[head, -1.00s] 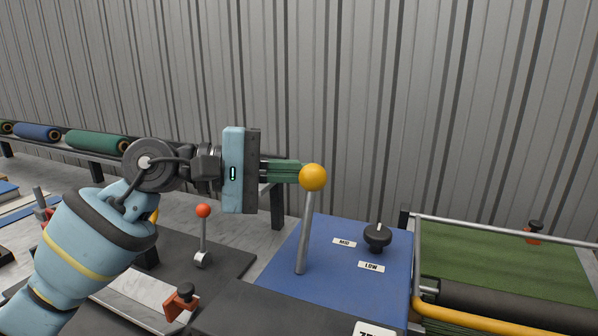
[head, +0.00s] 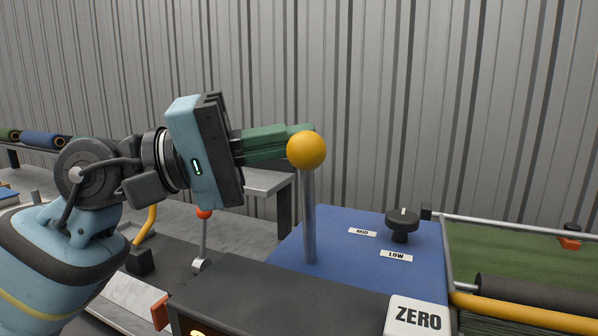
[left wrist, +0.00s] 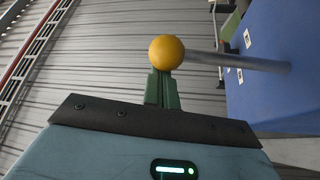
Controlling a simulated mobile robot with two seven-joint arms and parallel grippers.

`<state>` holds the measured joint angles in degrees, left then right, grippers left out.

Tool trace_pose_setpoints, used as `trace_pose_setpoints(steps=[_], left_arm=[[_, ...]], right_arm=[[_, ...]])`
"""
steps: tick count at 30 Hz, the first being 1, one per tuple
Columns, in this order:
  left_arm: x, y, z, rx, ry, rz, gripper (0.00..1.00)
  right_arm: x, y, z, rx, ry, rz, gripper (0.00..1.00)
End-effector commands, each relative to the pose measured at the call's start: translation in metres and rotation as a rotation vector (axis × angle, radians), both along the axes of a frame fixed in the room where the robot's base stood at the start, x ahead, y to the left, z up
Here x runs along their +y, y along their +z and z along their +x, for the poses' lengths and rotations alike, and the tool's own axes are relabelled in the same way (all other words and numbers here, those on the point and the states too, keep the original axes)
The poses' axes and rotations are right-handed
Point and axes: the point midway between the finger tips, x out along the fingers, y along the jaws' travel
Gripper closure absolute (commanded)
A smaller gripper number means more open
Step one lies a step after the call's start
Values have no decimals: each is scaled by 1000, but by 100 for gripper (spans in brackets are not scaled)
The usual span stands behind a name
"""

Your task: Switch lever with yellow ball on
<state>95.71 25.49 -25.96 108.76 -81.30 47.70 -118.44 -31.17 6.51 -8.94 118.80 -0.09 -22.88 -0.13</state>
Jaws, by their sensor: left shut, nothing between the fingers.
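The lever (head: 309,215) is a grey rod with a yellow ball (head: 306,151) on top, standing nearly upright from a blue panel (head: 345,278). My left gripper (head: 300,130) has its green fingers shut and empty. In the head view the fingertips lie just behind and beside the ball, which partly covers them. In the left wrist view the ball (left wrist: 167,52) sits at the fingertips (left wrist: 162,82), and the rod runs off to the right. I cannot tell for certain whether they touch. My right gripper is not in view.
A black knob (head: 402,224) with MID and LOW labels is on the blue panel. A red-ball lever (head: 203,225) stands behind my left gripper. A ZERO sign (head: 418,317) is in front. A yellow rail (head: 530,315) borders green turf at right.

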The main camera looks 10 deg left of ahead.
Motion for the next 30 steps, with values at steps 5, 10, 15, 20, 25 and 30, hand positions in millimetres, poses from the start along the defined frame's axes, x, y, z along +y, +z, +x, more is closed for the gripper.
trace_pose_setpoints(steps=[5, 10, 15, 20, 25, 30], left_arm=[[4, -7, -15, -123, -3, -41, 100], [7, -6, -24, -177, -1, -55, 100], [9, -6, -29, -175, 0, -55, 100], [10, -6, -31, -173, -1, -55, 100], [10, -7, -32, -173, -3, -53, 100], [9, -7, -33, -173, -5, -52, 100]], right_arm=[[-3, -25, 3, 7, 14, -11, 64], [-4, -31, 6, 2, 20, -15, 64], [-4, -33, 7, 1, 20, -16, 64], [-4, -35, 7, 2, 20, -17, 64], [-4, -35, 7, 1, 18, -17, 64], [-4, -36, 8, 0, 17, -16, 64]])
